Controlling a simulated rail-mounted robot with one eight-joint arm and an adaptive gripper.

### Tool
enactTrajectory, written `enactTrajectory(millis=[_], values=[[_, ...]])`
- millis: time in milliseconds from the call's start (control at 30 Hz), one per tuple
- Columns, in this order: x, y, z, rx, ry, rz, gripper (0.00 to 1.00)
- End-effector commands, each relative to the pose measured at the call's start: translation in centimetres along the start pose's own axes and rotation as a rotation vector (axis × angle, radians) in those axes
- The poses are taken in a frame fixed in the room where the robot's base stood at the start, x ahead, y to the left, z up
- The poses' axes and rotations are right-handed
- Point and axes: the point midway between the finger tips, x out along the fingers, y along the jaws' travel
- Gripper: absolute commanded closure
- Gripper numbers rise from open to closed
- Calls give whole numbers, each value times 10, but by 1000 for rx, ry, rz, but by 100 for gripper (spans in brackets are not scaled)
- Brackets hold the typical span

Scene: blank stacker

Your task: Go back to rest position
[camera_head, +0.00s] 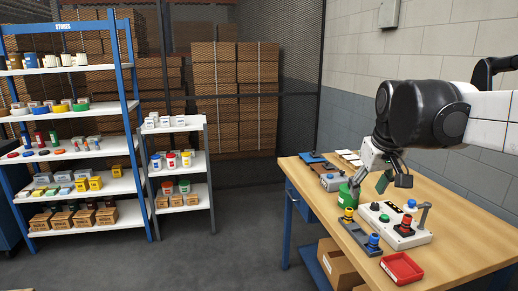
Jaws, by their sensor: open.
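My gripper (381,181) hangs at the end of my arm over the wooden workbench (455,200), at the right of the head view. Its fingers are spread and point down, with no object visible between them. A green can (348,195) stands just left of and below the fingers. I cannot tell whether the left finger touches it. A white control box (395,222) with coloured buttons and knobs sits just in front of the gripper.
A dark plate with yellow and blue pegs (360,233) and a red tray (401,268) lie near the bench's front edge. Stocked shelves (80,125) stand left, with clear floor (235,225) between.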

Motion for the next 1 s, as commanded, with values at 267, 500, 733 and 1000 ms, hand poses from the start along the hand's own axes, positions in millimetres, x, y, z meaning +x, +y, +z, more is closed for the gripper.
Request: enactTrajectory(millis=[267, 500, 733, 1000], values=[[-4, -39, 79, 51, 82, 1, 56], [7, -68, 147, 98, 155, -6, 56], [26, -88, 202, 138, 213, -17, 56], [36, -96, 223, 156, 238, -23, 56]])
